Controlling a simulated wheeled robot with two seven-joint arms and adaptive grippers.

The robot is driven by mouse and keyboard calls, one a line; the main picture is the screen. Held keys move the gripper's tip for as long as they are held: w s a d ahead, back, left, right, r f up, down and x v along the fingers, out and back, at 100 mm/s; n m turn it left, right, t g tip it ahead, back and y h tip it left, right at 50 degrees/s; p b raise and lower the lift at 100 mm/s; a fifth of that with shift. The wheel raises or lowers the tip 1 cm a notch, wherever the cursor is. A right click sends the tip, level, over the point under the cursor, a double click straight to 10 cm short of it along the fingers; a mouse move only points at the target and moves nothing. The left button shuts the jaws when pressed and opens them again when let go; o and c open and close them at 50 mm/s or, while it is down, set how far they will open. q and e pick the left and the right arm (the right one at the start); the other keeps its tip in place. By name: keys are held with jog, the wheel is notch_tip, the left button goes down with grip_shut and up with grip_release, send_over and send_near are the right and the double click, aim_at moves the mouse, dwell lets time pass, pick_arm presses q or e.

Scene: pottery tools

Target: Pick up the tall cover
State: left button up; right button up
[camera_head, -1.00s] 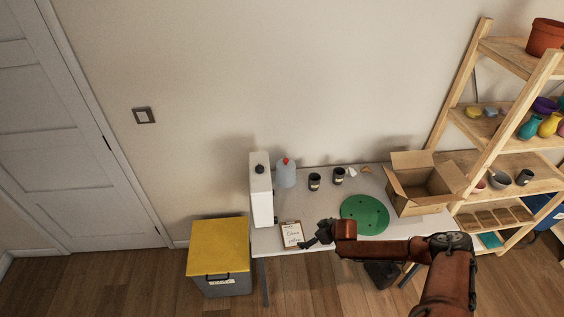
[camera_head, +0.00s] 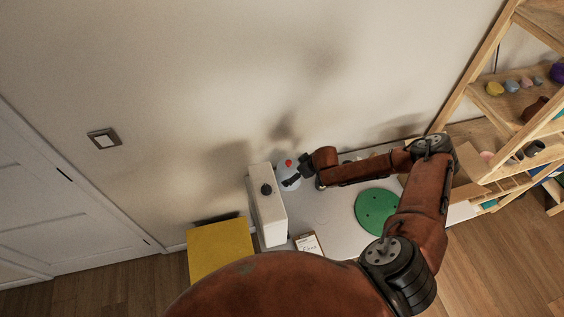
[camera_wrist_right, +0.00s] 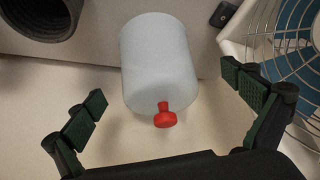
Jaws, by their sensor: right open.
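The tall cover appears to be the pale blue-grey cylinder (camera_head: 287,177) with a red knob, on the white table beside the white box. It also shows in the right wrist view (camera_wrist_right: 158,60), knob toward the camera. My right gripper (camera_head: 297,171) is at the cover's right side in the head view. In the wrist view the right gripper (camera_wrist_right: 164,88) is open, with one finger on each side of the cover and visible gaps between. It holds nothing. My left gripper is not in view.
The white box (camera_head: 268,215) stands close left of the cover. A green disc (camera_head: 375,211) and a clipboard (camera_head: 308,245) lie on the table (camera_head: 330,215). Wooden shelves (camera_head: 475,62) stand right.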

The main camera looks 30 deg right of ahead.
jog(key=shift+x, duration=1.25)
jog(key=w+f, duration=0.2)
jog(key=f, duration=0.1)
jog(key=shift+w+a, duration=0.15)
jog(key=shift+w, duration=0.25)
jog(key=shift+w+a+f, duration=0.1)
jog(key=shift+w+f, duration=0.15)
jog(key=shift+f, duration=0.2)
jog(key=shift+c, duration=0.3)
jog(key=c, duration=1.2)
jog(key=shift+o, duration=0.2)
